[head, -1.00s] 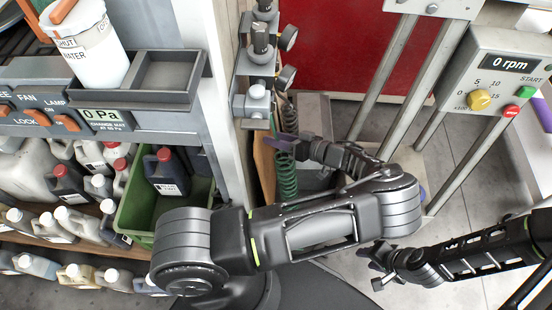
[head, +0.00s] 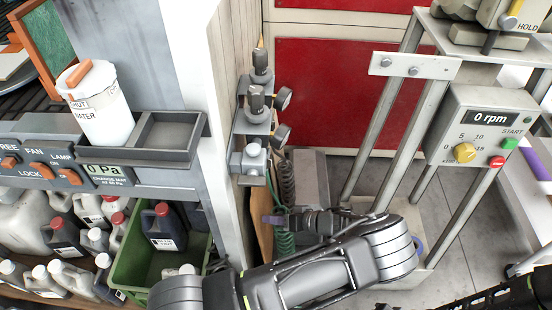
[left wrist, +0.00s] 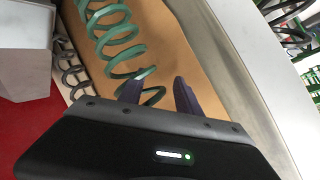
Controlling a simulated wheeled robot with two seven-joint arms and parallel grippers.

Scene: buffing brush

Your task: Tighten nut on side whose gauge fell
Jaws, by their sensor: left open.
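A grey manifold (head: 251,131) is mounted on the side of the cabinet post. It carries stacked fittings, the top one (head: 260,62) and a middle one (head: 256,103), plus a rounded lower one (head: 253,151). Two small round gauges, an upper gauge (head: 283,98) and a lower gauge (head: 281,136), stick out to the right; their readings are too small to tell. My left gripper (head: 274,220) is below the manifold, beside the green coiled hose (head: 285,242). In the left wrist view its purple fingers (left wrist: 158,92) are apart and empty, close to the green coil (left wrist: 112,45).
A grey coil (head: 287,183) hangs beside the green one. A machine frame with a 0 rpm control box (head: 490,130) stands right. A shelf with a white bottle (head: 101,110) and a green bin (head: 130,262) are left. Red cabinet doors (head: 340,90) stand behind.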

